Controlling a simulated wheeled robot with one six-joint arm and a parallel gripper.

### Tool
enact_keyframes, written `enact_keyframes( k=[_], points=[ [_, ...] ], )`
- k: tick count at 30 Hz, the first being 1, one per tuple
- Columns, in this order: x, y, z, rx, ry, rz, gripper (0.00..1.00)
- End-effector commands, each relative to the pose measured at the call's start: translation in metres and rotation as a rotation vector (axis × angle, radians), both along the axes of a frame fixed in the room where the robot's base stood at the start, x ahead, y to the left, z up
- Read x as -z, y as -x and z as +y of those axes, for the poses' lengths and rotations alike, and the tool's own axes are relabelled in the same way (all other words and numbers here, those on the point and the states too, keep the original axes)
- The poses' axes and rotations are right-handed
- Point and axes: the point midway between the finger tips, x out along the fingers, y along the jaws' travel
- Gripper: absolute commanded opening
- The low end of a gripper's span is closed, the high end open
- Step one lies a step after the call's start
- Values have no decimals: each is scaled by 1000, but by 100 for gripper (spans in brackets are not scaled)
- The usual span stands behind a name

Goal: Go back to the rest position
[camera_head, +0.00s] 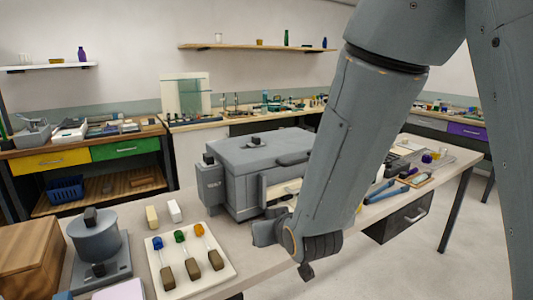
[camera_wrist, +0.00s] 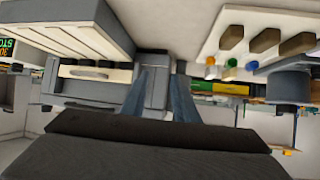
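My gripper (camera_wrist: 165,78) shows in the wrist view as two grey fingers with a gap between them and nothing visibly held. In the head view my arm comes down from the upper right and its wrist hangs in front of the grey box; the fingers are mostly hidden there. Three glass rods with brown handles lie on a white tray (camera_head: 217,283): one blue-tipped (camera_head: 158,243), one green-tipped (camera_head: 180,237), one orange-tipped (camera_head: 199,230). The tray (camera_wrist: 213,38) also shows in the wrist view, to the right of the fingers.
A grey lidded box (camera_head: 262,150) stands behind my wrist, close to it in the picture. A grey round device (camera_head: 97,240) and two small blocks (camera_head: 152,217) are left of it. Tools (camera_head: 385,190) lie on the bench to the right. Open floor lies beyond the bench.

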Motion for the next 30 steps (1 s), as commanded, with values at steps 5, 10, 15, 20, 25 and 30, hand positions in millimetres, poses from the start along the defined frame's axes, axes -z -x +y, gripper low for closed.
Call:
enact_keyframes(
  k=[5,10,15,20,25,30],
  points=[
    [34,26,-73,109,84,274,27],
    [54,74,-134,206,141,548,27],
    [58,129,-176,279,167,783,27],
    [55,161,-195,313,177,912,27],
    [54,171,-198,322,180,950,27],
    [54,171,-197,320,180,950,27]
  ],
)
